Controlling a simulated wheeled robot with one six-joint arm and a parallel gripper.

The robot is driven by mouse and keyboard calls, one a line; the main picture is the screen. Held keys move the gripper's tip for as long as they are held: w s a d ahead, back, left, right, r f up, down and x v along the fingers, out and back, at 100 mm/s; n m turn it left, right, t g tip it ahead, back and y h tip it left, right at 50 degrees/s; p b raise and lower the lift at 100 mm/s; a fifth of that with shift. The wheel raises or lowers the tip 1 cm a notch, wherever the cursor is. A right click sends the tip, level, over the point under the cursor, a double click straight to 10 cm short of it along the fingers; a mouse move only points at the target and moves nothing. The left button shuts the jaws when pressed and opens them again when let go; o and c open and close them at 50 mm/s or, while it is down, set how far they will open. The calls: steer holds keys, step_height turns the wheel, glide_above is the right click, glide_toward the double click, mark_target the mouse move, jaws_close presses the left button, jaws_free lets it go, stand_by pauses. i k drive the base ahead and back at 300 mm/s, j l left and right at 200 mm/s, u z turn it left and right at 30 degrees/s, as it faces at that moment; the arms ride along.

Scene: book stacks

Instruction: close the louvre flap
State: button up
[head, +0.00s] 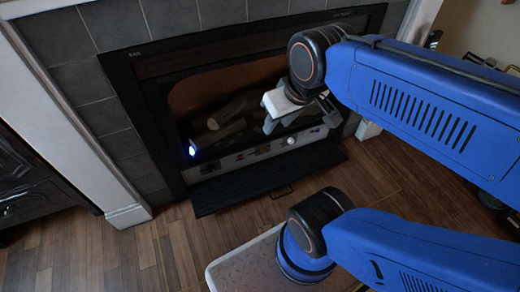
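The louvre flap (255,183) is a long dark panel along the bottom of the black fireplace. It is folded down and outward, low over the wood floor, and a small handle (282,192) shows at its front edge. The strip of controls (250,156) behind it is exposed, with a white knob (291,141). My gripper (299,122) is above and behind the flap in the picture, in front of the fireplace opening. Its grey fingers look spread apart with nothing between them. It appears clear of the flap; its exact distance from the fireplace is hard to tell.
The fireplace has a dark frame (127,95) with grey tiles (105,85) and a white surround (85,130). A bright bluish light (192,151) glows at its lower left. A dark carved cabinet (28,180) stands at the left. Wood floor (130,255) is clear at lower left.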

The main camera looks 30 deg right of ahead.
mark_target(213, 197)
steer(key=k+l+u, duration=0.2)
steer(key=l+u, duration=0.2)
steer(key=k+l+u, duration=0.2)
steer(key=u, duration=0.25)
steer(key=k, duration=0.1)
